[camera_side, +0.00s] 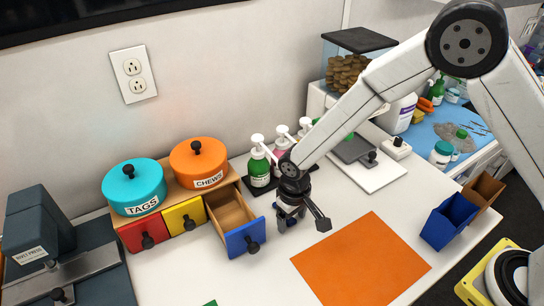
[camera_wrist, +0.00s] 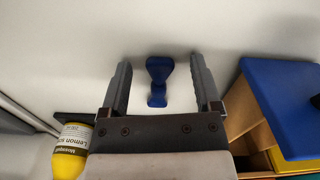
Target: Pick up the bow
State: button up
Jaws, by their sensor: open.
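A dark blue bow (camera_wrist: 158,80) with a narrow waist lies on the white counter in the wrist view. It is between the two fingers of my gripper (camera_wrist: 161,64), with a gap on each side. The fingers are spread and hold nothing. In the side view my gripper (camera_side: 300,217) points down low over the counter, just right of the open drawer. The bow cannot be made out clearly there, because the fingers cover that spot.
The open blue-fronted drawer (camera_side: 243,238) is close to my gripper; its blue front (camera_wrist: 282,92) is at right in the wrist view. Pump bottles (camera_side: 259,168) stand behind my gripper. A yellow lemon bottle (camera_wrist: 71,150) is at lower left. An orange mat (camera_side: 361,262) lies at right.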

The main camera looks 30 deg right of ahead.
aim_at(293, 222)
grip_shut()
dwell(0.3)
jog(key=shift+r, duration=0.15)
jog(key=shift+r, duration=0.4)
jog(key=r, duration=0.2)
jog(key=shift+s+r, duration=0.2)
jog(key=shift+r, duration=0.1)
jog(key=s+d+r, duration=0.4)
jog(key=s+r, duration=0.5)
jog(key=s, duration=0.3)
jog(key=shift+s+d+r, duration=0.15)
jog(key=shift+s+d, duration=0.25)
